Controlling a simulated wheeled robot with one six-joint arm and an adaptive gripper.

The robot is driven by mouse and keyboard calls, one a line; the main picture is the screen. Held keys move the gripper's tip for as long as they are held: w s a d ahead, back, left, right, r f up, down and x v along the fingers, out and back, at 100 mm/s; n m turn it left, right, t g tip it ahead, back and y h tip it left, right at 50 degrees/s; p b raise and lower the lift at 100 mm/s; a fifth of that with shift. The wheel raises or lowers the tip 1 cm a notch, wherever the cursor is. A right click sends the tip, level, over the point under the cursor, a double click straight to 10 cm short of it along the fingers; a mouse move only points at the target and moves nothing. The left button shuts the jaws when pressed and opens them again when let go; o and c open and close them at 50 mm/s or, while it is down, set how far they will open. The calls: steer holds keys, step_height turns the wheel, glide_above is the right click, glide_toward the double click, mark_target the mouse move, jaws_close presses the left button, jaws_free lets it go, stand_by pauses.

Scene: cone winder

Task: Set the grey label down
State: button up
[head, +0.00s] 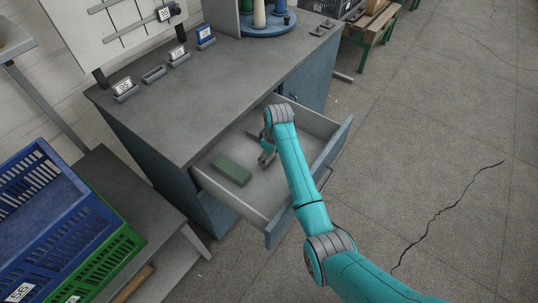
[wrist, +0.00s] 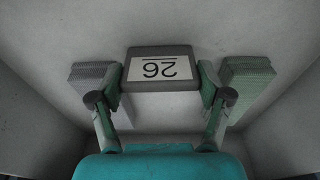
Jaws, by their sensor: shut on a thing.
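The grey label (wrist: 160,52), with a white face reading 26 upside down, is between the two fingers of my gripper (wrist: 161,78) in the wrist view. My gripper is shut on its two short sides. In the head view my gripper (head: 267,157) is down inside the open drawer (head: 212,186), right of a green block (head: 231,170). My arm and gripper mostly hide the label there. I cannot tell whether the label touches the drawer floor.
In the wrist view a grey ribbed block (wrist: 90,78) lies left of the fingers and the green block (wrist: 248,82) lies right. Drawer walls surround the gripper. The bench top (head: 215,85) above carries several label stands at its back edge. Blue and green crates (head: 70,190) stand at left.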

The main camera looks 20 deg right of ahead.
mark_target(273, 166)
steer(key=o, duration=1.1)
steer(key=shift+c, duration=0.2)
step_height(273, 166, up, 12)
steer(key=s+d, duration=0.1)
steer(key=shift+s, duration=0.2)
